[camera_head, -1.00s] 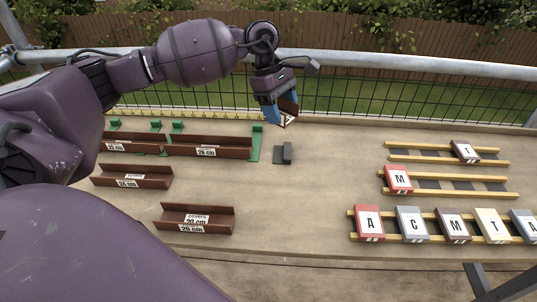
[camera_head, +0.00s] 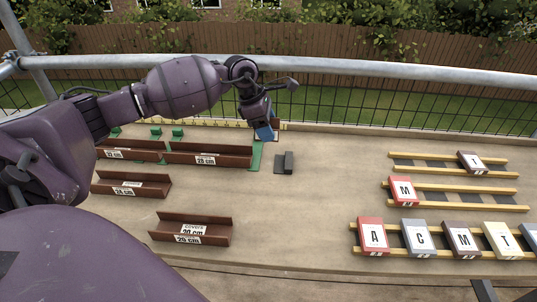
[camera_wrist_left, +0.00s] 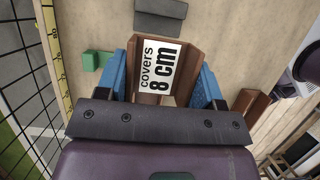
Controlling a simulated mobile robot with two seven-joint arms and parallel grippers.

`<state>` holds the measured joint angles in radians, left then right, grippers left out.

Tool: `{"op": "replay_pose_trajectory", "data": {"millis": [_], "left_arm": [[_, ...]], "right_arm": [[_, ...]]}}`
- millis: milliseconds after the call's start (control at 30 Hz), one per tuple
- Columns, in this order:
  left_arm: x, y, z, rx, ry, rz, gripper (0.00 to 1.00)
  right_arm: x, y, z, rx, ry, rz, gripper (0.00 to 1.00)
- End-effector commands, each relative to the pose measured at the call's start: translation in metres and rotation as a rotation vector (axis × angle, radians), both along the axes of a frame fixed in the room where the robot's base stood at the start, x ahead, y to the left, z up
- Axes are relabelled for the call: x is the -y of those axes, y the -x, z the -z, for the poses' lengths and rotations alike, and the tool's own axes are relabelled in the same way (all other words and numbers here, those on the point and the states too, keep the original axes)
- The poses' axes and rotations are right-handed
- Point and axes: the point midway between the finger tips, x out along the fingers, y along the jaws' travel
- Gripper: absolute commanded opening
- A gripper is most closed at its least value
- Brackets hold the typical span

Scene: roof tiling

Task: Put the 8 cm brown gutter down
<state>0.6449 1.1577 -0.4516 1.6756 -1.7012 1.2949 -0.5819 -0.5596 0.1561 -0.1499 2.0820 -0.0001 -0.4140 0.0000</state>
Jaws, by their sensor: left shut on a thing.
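The 8 cm brown gutter (camera_wrist_left: 178,52) is a short channel with a white label reading "covers 8 cm" in the left wrist view. My left gripper (camera_wrist_left: 165,85), with blue fingers, is shut on it. In the head view my left gripper (camera_head: 264,130) is at the back of the table, near the end of the green strip (camera_head: 256,156). The gutter is mostly hidden behind the fingers there, with only a small brown part (camera_head: 278,125) showing. I cannot tell whether it touches the table. My right gripper is not in view.
Longer brown gutters (camera_head: 208,160) lie at the left, with a 24 cm one (camera_head: 131,190) and a 20 cm one (camera_head: 192,235) in front. A dark grey block (camera_head: 285,163) stands near the gripper. Lettered tiles (camera_head: 404,191) lie on yellow rails at right. The middle is clear.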

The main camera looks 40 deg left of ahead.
Motion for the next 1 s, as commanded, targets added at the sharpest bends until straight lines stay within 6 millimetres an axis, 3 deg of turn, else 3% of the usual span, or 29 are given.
{"op": "replay_pose_trajectory", "data": {"millis": [100,467,733,1000], "left_arm": [[0.001,0.000,0.025,-0.003,0.001,0.000,0.38],[0.000,0.000,0.049,0.000,0.001,0.000,0.38],[0.001,0.000,0.092,-0.004,0.002,0.000,0.38],[0.001,0.000,0.097,0.002,0.001,0.002,0.38]], "right_arm": [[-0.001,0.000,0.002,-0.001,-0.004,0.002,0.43],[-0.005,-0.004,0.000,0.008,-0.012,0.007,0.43],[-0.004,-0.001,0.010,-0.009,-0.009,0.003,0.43],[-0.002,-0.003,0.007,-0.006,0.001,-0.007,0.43]]}}
